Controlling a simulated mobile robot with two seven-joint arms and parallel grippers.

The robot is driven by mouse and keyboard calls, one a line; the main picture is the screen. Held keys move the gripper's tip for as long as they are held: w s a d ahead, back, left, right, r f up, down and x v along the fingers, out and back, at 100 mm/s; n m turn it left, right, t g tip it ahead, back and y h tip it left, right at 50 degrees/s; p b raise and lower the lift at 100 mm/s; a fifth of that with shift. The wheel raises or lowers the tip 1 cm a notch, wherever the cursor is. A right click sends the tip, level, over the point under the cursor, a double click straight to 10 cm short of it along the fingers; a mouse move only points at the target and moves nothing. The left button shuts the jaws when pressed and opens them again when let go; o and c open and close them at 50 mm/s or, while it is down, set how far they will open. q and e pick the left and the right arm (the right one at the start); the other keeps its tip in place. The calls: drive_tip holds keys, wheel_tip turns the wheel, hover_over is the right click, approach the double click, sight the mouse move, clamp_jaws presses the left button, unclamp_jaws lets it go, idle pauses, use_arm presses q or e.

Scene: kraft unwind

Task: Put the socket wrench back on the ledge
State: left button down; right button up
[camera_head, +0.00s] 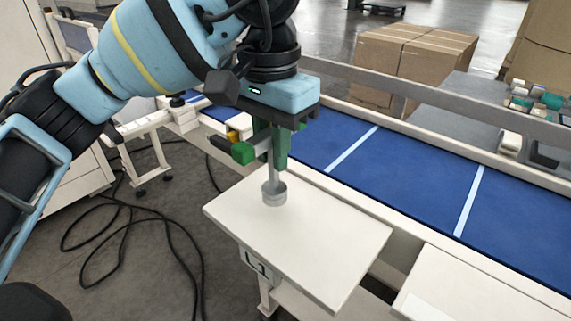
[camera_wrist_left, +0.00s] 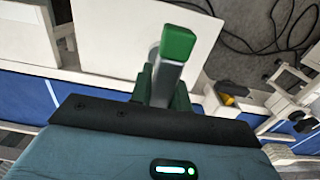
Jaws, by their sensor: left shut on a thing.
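The socket wrench (camera_head: 274,193) hangs from my left gripper (camera_head: 270,152), with its grey round socket end low and a green end sticking out to the left. In the left wrist view its green end (camera_wrist_left: 178,42) and grey body show between the dark green fingers. My left gripper is shut on it. The white ledge (camera_head: 320,245), marked L1 on its front, lies under the wrench. The socket end is over the ledge's back left part; I cannot tell whether it touches. My right gripper is not in view.
A blue conveyor belt (camera_head: 400,185) with light stripes runs behind the ledge. Another white panel (camera_head: 470,292) is at right, across a gap. Black cables (camera_head: 130,225) lie on the floor at left. A yellow item (camera_wrist_left: 227,99) shows beside the belt. The ledge's front is bare.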

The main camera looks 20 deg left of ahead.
sight(285, 186)
use_arm(q)
drive_tip(key=shift+w+d, duration=0.25)
drive_tip(key=shift+d, duration=0.2)
drive_tip(key=shift+d, duration=0.1)
drive_tip(key=shift+w+d, duration=0.1)
drive_tip(key=shift+d, duration=0.15)
wheel_tip(285, 186, down, 4)
drive_tip(key=shift+r+p, duration=0.2)
drive_tip(key=shift+p, duration=0.1)
drive_tip(key=c, duration=1.3)
unclamp_jaws()
